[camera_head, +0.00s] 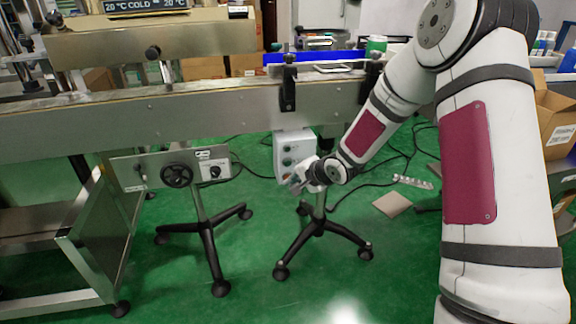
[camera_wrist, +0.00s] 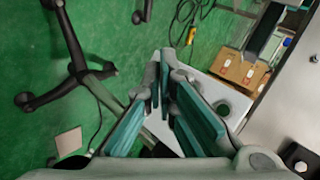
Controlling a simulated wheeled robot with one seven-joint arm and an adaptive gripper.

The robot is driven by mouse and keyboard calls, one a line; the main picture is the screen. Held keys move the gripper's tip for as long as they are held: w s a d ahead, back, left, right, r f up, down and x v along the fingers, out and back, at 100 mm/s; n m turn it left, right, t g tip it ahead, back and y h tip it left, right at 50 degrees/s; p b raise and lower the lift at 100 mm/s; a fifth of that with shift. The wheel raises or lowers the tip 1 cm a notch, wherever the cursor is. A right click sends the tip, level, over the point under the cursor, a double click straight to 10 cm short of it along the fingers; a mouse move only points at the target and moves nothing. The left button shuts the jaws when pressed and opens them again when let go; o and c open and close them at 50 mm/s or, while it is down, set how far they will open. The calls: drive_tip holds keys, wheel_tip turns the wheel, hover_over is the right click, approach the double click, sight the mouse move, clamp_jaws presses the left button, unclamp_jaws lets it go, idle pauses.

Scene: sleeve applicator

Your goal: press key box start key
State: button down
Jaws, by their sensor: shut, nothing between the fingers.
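The key box (camera_head: 288,150) is a pale upright box with several round keys on its front, mounted under the conveyor's near side on a wheeled stand. Which key is the start key cannot be told. My gripper (camera_head: 295,187) is at the lower front of the box and overlaps its bottom edge in the head view; whether it touches is unclear. In the wrist view my gripper (camera_wrist: 164,88) shows dark grey fingers with teal pads, shut and empty. A pale panel of the key box (camera_wrist: 232,97) with a dark round spot lies right beside and behind the fingers.
The steel conveyor (camera_head: 130,122) runs across above the box. A second panel with a handwheel (camera_head: 177,175) stands to the left. The stand's wheeled legs (camera_head: 318,232) and loose cables spread over the green floor. Cardboard boxes (camera_head: 557,125) stand at the right.

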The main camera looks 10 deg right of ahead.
sight(288, 163)
drive_tip(key=shift+w+p, duration=0.9)
drive_tip(key=shift+w, duration=1.5)
drive_tip(key=shift+w+p, duration=0.4)
drive_tip(key=shift+p, duration=0.05)
